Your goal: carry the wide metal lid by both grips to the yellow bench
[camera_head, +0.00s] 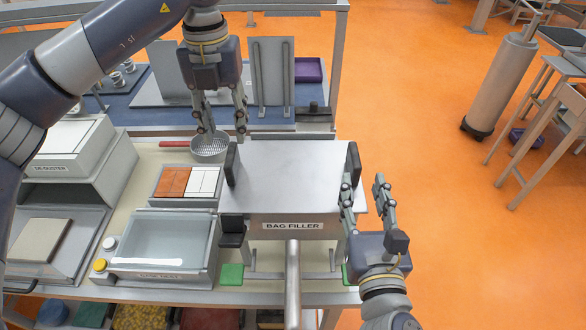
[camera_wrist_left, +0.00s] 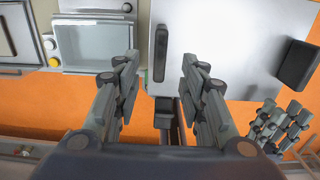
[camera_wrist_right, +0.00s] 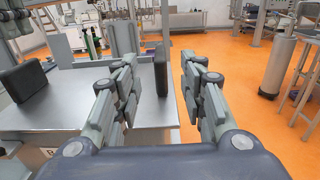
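The wide metal lid (camera_head: 290,180) lies flat on the bag filler (camera_head: 292,226) in the head view. Its black left grip (camera_head: 231,164) and right grip (camera_head: 352,163) stand up at its two sides. My left gripper (camera_head: 222,138) is open and empty, above and behind the left grip. In the left wrist view the left grip (camera_wrist_left: 160,53) lies ahead between the spread fingers. My right gripper (camera_head: 364,190) is open at the lid's right edge. In the right wrist view the right grip (camera_wrist_right: 161,72) shows ahead between the fingers; contact is unclear. I cannot make out a clearly yellow bench.
A sieve (camera_head: 209,148), a tray of orange and white blocks (camera_head: 187,184) and a clear-topped basin (camera_head: 160,243) stand left of the filler on a cream worktop. A blue rear bench (camera_head: 180,117) lies behind. Orange floor (camera_head: 450,230) is free to the right.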

